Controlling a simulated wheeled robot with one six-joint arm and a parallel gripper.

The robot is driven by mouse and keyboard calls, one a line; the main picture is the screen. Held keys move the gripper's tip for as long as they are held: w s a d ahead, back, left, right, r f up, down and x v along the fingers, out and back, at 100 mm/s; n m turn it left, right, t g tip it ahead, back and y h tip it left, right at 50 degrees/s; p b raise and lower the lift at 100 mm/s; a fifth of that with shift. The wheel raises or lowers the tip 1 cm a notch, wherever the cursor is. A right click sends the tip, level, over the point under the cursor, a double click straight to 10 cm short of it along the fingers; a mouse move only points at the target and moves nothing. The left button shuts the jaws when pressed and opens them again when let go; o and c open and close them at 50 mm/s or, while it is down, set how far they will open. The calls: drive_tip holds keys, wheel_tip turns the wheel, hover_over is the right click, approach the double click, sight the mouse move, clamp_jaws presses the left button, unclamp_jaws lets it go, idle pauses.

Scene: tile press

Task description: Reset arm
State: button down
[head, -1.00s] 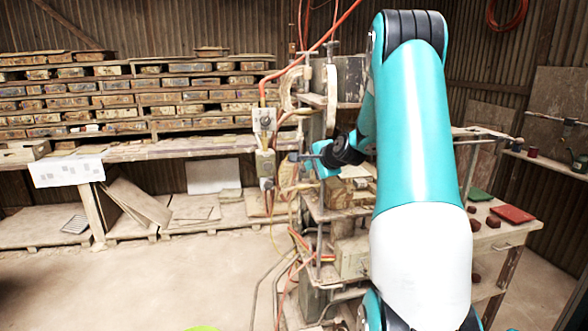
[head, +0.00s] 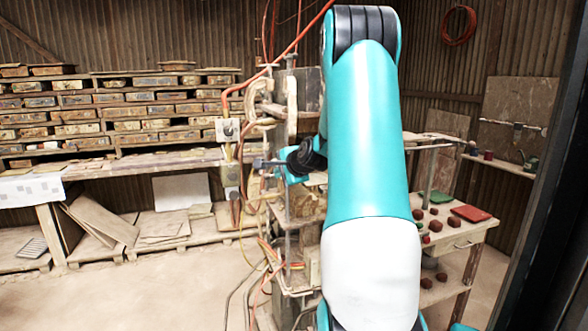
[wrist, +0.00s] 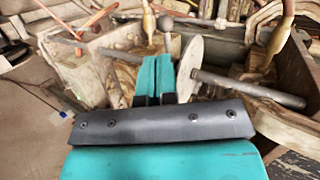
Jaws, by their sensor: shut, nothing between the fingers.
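My gripper shows in the wrist view (wrist: 155,82) with its two teal fingers together and nothing between them. The fingers point toward the wooden and metal parts of the press, above a grey rod (wrist: 245,88) and a pale round disc (wrist: 190,65). I cannot tell whether they touch anything. In the head view my teal and white arm stands up through the middle and bends down behind itself toward the press (head: 290,110). The arm hides part of the press, and the fingertips are too small to tell there.
A side table (head: 462,236) at right carries a red tile (head: 470,213), a green tile (head: 436,197) and several dark red lumps. Shelves with several stacked moulds (head: 130,125) line the back left. Orange hoses and cables hang by the press. Floor (head: 150,290) at front left is clear.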

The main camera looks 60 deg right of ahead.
drive_tip(key=b+v, duration=0.2)
drive_tip(key=v, duration=0.7)
drive_tip(key=shift+a+b, duration=0.25)
drive_tip(key=shift+b, duration=0.1)
drive_tip(key=w+a+f+n+y+b, duration=0.1)
drive_tip(key=w+a+f+n+y, duration=0.2)
drive_tip(key=a, duration=0.5)
drive_tip(key=w+a+n+y, duration=0.2)
drive_tip(key=w+a+n, duration=0.2)
drive_tip(key=a, duration=0.4)
drive_tip(key=s+a+f+n+g+y+b, duration=0.1)
drive_tip(key=a+f+n+g+y, duration=0.1)
drive_tip(key=a+n, duration=0.5)
drive_tip(key=s+a+f+n+g+y, duration=0.1)
drive_tip(key=a+f+n+g+y, duration=0.1)
drive_tip(key=a, duration=0.8)
drive_tip(key=s+a+f+n+g, duration=0.2)
drive_tip(key=s+a+n+g, duration=0.1)
drive_tip(key=s+a+n, duration=0.4)
drive_tip(key=s+a+f+n+g+b, duration=0.1)
drive_tip(key=s+a+f+n+g, duration=0.1)
drive_tip(key=s+a+n, duration=0.5)
drive_tip(key=s+a+g, duration=0.1)
drive_tip(key=s+a, duration=0.1)
drive_tip(key=shift+s+a+f+g+y+b, duration=0.25)
drive_tip(key=shift+s+f+g+y+b, duration=0.05)
drive_tip(key=shift+f, duration=0.05)
